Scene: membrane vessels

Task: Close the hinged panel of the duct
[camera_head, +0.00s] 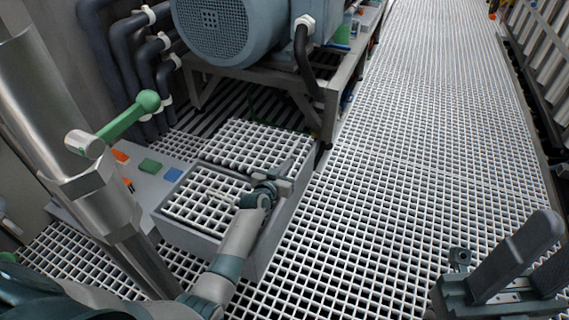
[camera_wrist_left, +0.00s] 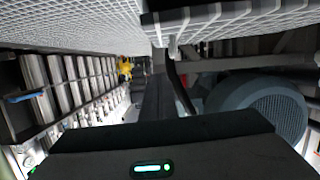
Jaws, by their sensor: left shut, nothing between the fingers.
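The duct appears in the head view as a low grey box (camera_head: 265,245) at the centre left. A near square of white grating (camera_head: 203,203) lies within its rim, and another grating panel (camera_head: 256,146) lies just behind it. I cannot tell for certain which is the hinged panel or how far it stands open. My left gripper (camera_head: 292,168) is shut and empty, over the box's right side beside the gratings. I cannot tell whether it touches them. In the left wrist view, a grating edge (camera_wrist_left: 235,14) crosses the top. My right gripper (camera_head: 508,265) is low at the right, its jaws unclear.
A blue-grey motor (camera_head: 255,30) on a metal frame stands behind the duct. A steel pipe (camera_head: 100,190) and a green lever (camera_head: 130,117) stand at the left. Blue, green and orange blocks lie on a grey surface beside the duct. The grated walkway (camera_head: 430,150) at the right is clear.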

